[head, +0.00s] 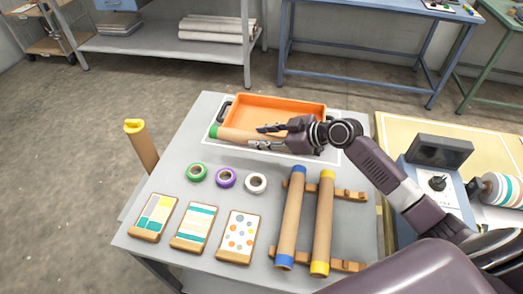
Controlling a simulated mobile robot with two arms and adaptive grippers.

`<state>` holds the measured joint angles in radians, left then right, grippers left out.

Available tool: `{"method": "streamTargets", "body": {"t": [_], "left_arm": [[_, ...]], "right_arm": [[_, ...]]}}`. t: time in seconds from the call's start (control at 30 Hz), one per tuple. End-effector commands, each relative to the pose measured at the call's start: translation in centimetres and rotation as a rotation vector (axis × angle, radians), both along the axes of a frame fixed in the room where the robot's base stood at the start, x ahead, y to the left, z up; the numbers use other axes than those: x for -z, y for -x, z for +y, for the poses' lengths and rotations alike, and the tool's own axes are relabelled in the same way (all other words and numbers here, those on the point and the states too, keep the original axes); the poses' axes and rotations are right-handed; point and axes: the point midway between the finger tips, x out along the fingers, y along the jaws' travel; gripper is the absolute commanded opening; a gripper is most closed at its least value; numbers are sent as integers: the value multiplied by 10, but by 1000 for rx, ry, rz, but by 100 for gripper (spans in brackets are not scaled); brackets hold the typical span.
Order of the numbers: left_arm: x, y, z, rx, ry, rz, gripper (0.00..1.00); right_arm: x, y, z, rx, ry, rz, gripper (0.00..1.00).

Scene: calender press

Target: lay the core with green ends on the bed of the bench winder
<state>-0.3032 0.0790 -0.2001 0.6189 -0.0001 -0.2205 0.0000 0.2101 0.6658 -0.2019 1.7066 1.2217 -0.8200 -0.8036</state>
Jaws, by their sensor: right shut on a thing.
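The core with green ends (236,135) is a brown tube at the front side of the orange tray (275,101), with one green end showing at the left. My right gripper (261,137) reaches in from the right and is shut on it, with one finger on each side. The gripper hides the core's right part. I cannot tell whether the core touches the table. A grey-blue unit with a dial (437,184) and dark screen stands at the right, beside a striped roll (497,189); I cannot tell whether this is the bench winder. My left gripper is not in view.
A blue-ended core (291,220) and a yellow-ended core (323,222) lie on wooden rests. Several tape rolls (226,178) and several patterned cards (194,228) lie to the left. A yellow-topped tube (143,147) stands beyond the grey table's (165,183) left edge.

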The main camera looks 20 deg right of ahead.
Motion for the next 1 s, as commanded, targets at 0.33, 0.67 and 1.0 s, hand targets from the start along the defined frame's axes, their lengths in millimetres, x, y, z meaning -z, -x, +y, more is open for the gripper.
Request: {"method": "streamTargets", "body": {"t": [0.33,0.67,1.0], "left_arm": [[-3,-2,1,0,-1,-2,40],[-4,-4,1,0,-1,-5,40],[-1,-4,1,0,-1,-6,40]], "right_arm": [[41,1,1,1,-3,3,0],[68,0,0,0,0,-2,0],[70,0,0,0,-1,-1,40]]}}
